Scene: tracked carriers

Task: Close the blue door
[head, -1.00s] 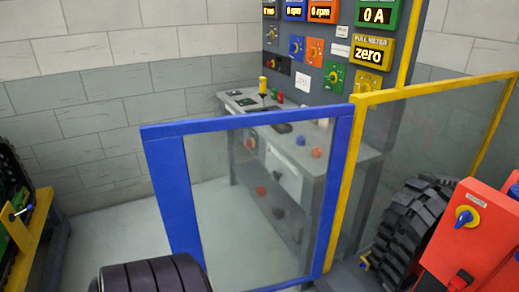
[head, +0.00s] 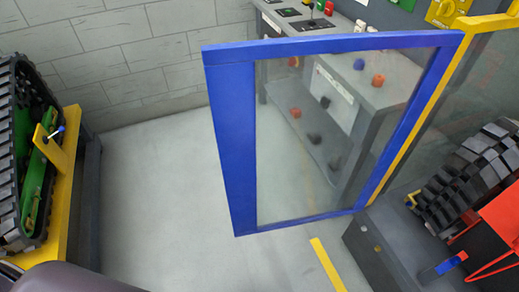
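The blue door (head: 234,150) is a blue frame around a clear panel. It stands in the middle of the head view, its right side meeting the yellow frame (head: 412,140) of the clear fence. Its left edge stands free, with open floor to its left. I cannot tell exactly how far it is swung open. Neither of my grippers shows in the head view.
A grey workbench (head: 383,97) with knobs stands behind the door. A tracked carrier (head: 28,165) on a yellow and grey stand is at the left. A black toothed wheel (head: 475,165) and red part are at the right. Grey floor (head: 165,190) is clear between.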

